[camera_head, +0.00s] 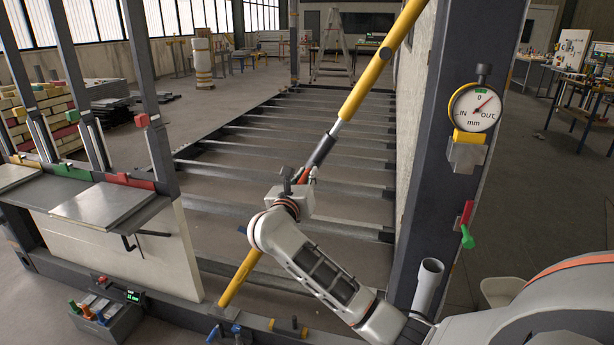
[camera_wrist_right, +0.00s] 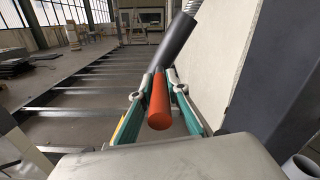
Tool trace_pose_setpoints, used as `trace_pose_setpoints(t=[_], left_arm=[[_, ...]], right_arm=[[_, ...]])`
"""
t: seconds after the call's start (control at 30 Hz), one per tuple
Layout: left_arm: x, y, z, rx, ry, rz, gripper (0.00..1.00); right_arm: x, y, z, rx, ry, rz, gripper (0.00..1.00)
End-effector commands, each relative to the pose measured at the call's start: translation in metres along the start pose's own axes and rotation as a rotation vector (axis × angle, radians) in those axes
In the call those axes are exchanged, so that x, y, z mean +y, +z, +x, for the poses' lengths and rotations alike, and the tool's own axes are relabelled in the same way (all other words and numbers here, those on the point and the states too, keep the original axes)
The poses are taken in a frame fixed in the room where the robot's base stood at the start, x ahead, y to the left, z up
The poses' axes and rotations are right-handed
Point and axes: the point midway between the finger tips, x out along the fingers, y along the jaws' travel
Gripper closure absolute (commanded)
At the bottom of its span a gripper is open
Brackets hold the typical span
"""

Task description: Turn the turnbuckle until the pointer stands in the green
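The turnbuckle is part of a yellow diagonal strut (camera_head: 370,82), with a dark sleeve (camera_head: 323,150) at mid-length; the sleeve also shows in the right wrist view (camera_wrist_right: 176,42). An orange handle bar (camera_wrist_right: 159,103) sticks out from the sleeve toward my right wrist. My right gripper (camera_head: 312,172) is at the sleeve, its fingertips (camera_wrist_right: 161,76) close against both sides of the bar; it looks shut on it. The dial gauge (camera_head: 475,107) on the post has a red pointer aimed up and right, on the OUT side, outside the small green zone at the top. My left gripper is out of view.
A grey post (camera_head: 442,130) stands close right of my arm, with a red and green lever (camera_head: 467,224) and a grey tube (camera_head: 428,285). At left are a panel with plates (camera_head: 110,203) and a tool box (camera_head: 108,318). Steel crossbars (camera_head: 300,153) lie behind.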

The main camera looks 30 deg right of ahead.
Motion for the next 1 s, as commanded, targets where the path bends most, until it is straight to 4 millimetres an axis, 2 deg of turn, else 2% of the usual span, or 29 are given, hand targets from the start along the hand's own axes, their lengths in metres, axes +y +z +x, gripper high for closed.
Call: trace_pose_setpoints(t=[0.37,0.7,1.0], left_arm=[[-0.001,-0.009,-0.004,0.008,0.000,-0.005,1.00],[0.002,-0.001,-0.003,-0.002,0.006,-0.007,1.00],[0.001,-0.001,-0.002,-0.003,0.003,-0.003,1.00]], right_arm=[[0.010,0.011,0.002,0.092,-0.108,0.007,1.00],[0.023,0.021,0.006,0.231,-0.273,0.003,1.00],[0.021,0.025,0.006,0.293,-0.352,0.000,1.00]])
